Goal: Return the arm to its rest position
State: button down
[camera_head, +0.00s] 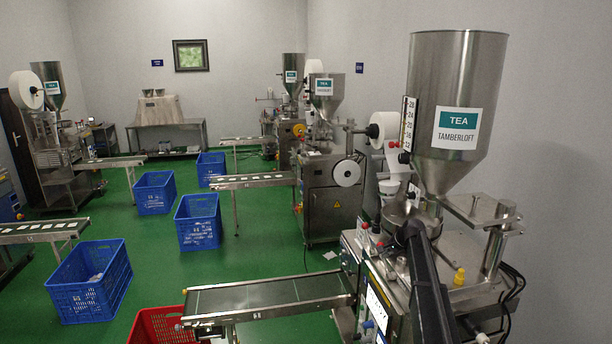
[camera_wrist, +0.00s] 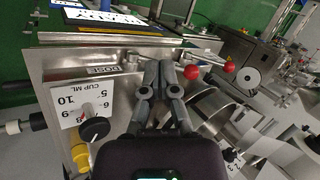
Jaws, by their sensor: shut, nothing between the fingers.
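My gripper (camera_wrist: 162,75) shows in the wrist view with its two grey fingers together and nothing between them. It is over the steel top of the tea packing machine, in front of a plate marked DOSE. The dose dial (camera_wrist: 95,129), a black knob on a white CUP ML scale, is left of the fingers. A red ball knob (camera_wrist: 191,72) is just right of the fingertips. In the head view my dark arm (camera_head: 428,295) reaches up across the near machine, below its steel tea hopper (camera_head: 455,100); the fingers cannot be made out there.
The machine's READY screen (camera_wrist: 95,17) is at the top of the wrist view. A yellow knob (camera_head: 459,277) stands on the machine's right side. Blue crates (camera_head: 90,290) stand on the green floor.

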jog(key=s+a+f+n+g+h+b, duration=0.1)
jog(key=s+a+f+n+g+b, duration=0.1)
jog(key=s, duration=1.3)
jog(key=s+a+f+n+g+h+b, duration=0.1)
jog(key=s+a+f+n+b, duration=0.4)
jog(key=s+f, duration=0.6)
jog(key=s+a+f+n+g+h+b, duration=0.1)
jog(key=s+a+f+n+b, duration=0.3)
jog(key=s, duration=1.5)
notch_tip(320, 180, down, 2)
jog(key=a+g+b, duration=0.1)
jog(key=a+b, duration=0.2)
jog(key=b, duration=0.1)
jog(key=shift+s+f+g+h, duration=0.15)
jog(key=shift+s+g+h, duration=0.05)
jog(key=shift+g+h, duration=0.2)
